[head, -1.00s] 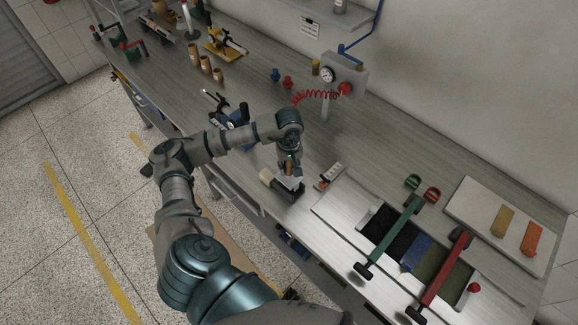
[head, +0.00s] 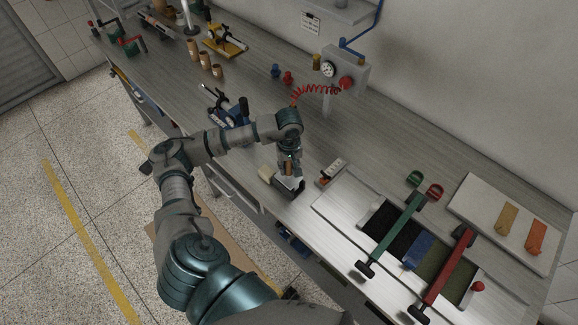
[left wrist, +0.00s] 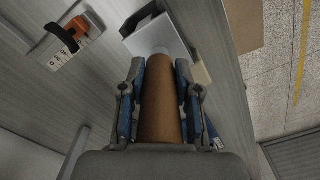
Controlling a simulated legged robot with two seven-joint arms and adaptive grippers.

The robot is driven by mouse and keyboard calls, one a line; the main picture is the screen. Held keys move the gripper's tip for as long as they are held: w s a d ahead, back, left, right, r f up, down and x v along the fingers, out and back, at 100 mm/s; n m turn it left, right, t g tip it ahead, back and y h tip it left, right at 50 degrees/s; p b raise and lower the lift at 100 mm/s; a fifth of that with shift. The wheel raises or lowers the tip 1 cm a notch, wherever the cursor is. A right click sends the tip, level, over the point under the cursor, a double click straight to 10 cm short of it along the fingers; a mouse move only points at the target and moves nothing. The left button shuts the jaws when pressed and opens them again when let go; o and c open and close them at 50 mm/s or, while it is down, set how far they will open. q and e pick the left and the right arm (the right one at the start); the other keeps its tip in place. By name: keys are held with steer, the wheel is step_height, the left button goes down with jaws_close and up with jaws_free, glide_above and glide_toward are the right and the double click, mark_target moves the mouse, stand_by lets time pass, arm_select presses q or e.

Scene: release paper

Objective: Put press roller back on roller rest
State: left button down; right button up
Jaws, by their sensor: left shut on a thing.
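My left gripper (head: 291,172) is pointed down over the near edge of the bench. In the left wrist view the left gripper (left wrist: 160,84) is shut on a brown cylinder, which I take for the press roller's handle (left wrist: 160,110). A pale grey block (left wrist: 162,38) lies just beyond the cylinder's far end. In the head view a dark and pale block (head: 287,187), which seems to be the roller rest, is directly below the gripper. The fingers partly hide it, and I cannot tell whether the roller touches it. My right gripper is not in view.
A cream block (head: 266,172) sits close on the left. A small orange-and-black tool on a marked plate (head: 332,171) stands close on the right. A metal tray (head: 335,205) with green and red bars lies further right. Blue tool (head: 230,115) stands behind the arm.

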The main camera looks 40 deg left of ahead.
arm_select(q)
steer(key=shift+f, duration=0.35)
steer(key=c, duration=0.7)
jaws_free()
steer(key=shift+c, duration=0.2)
steer(key=shift+r, duration=0.25)
step_height(320, 180, up, 11)
steer(key=shift+r, duration=0.2)
